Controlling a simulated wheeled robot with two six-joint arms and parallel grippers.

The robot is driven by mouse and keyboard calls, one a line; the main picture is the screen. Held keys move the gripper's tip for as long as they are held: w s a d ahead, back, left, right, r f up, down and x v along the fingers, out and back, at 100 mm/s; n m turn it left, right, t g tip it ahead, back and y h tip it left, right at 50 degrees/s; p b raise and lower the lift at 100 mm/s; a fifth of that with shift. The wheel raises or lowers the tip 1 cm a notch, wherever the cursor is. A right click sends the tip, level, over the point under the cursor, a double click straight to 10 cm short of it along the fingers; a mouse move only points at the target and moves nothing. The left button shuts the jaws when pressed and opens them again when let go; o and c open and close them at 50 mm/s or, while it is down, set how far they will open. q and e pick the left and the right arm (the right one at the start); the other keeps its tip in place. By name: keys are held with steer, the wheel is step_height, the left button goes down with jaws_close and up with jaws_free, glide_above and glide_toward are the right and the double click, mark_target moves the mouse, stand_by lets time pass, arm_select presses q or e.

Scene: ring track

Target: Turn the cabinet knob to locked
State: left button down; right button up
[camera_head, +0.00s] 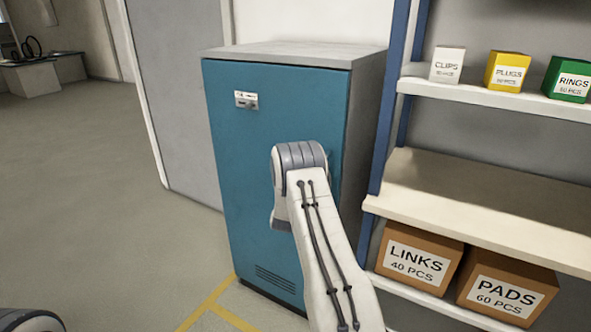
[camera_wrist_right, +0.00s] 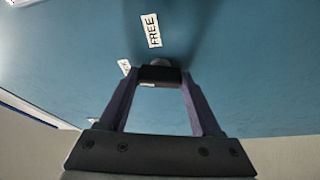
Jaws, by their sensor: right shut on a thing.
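The teal cabinet (camera_head: 240,170) stands upright in the middle of the head view, its door closed. My right arm reaches across the door and hides the knob and my right gripper there. In the right wrist view my right gripper (camera_wrist_right: 160,78) is shut on the dark knob (camera_wrist_right: 160,63), against the teal door. A white label reading FREE (camera_wrist_right: 152,30) is just above the knob. A second white label (camera_wrist_right: 124,66), partly hidden and too small to read, is left of it. My left gripper is not in view.
A shelf unit (camera_head: 480,195) stands close on the cabinet's right, with small boxes above and cartons marked LINKS (camera_head: 412,262) and PADS (camera_head: 505,292) below. A grey door panel (camera_head: 180,100) is on the left. The floor at left is clear.

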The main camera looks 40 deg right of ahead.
steer(key=shift+r+n+g+y+p, duration=0.15)
steer(key=shift+n+g+y+p, duration=0.3)
steer(key=shift+n, duration=0.85)
steer(key=o, duration=1.4)
steer(key=shift+a, duration=0.1)
steer(key=b+v, duration=0.1)
steer(key=v, duration=0.9)
steer(key=shift+s, duration=0.15)
steer(key=shift+a, duration=0.1)
